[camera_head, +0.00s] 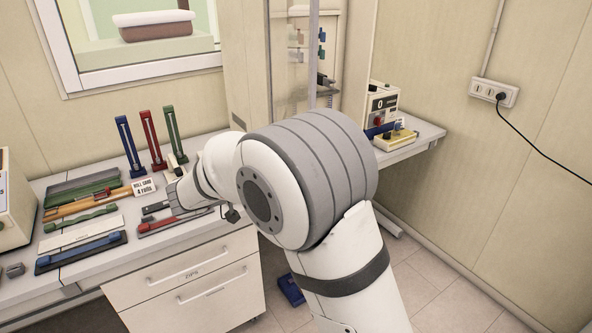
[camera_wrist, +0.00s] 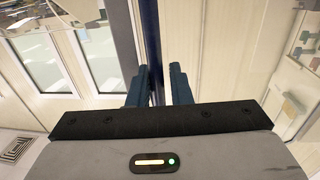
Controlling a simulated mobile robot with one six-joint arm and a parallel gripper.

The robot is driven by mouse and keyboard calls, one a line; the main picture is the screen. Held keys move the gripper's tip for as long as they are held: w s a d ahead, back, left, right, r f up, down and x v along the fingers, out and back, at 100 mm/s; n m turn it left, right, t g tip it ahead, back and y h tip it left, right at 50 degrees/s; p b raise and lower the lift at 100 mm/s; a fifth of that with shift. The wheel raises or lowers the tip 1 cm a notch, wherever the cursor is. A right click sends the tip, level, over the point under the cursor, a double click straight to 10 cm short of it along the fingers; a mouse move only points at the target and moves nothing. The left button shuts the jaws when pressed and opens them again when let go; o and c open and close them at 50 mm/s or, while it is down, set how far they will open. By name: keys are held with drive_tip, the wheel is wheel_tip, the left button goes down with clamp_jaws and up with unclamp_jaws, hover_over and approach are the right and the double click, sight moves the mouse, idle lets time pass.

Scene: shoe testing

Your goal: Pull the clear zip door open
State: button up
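In the head view, a tall cabinet with a see-through front (camera_head: 291,60) stands at the back, and items hang behind it. A slim upright strip (camera_head: 313,50) runs down this front. My arm covers its lower part, and my fingertips are hidden there. In the wrist view, my gripper (camera_wrist: 160,72) has its two blue fingers apart. A dark blue upright bar (camera_wrist: 153,30) shows between or just beyond them. A narrow gap seems to remain beside it, and I cannot tell whether either finger touches it. I cannot make out the door as open.
The left bench (camera_head: 190,239) holds several coloured tools, upright stands (camera_head: 152,140) and a small sign (camera_head: 144,187). A device with a display (camera_head: 382,104) stands on the right bench. A blue object (camera_head: 291,290) lies on the floor. Floor at the right is clear.

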drive_tip(key=shift+a, duration=0.1)
drive_tip(key=b+v, duration=0.2)
drive_tip(key=v, duration=0.5)
drive_tip(key=shift+s+a, duration=0.2)
drive_tip(key=shift+a, duration=0.05)
drive_tip(key=shift+f, duration=0.1)
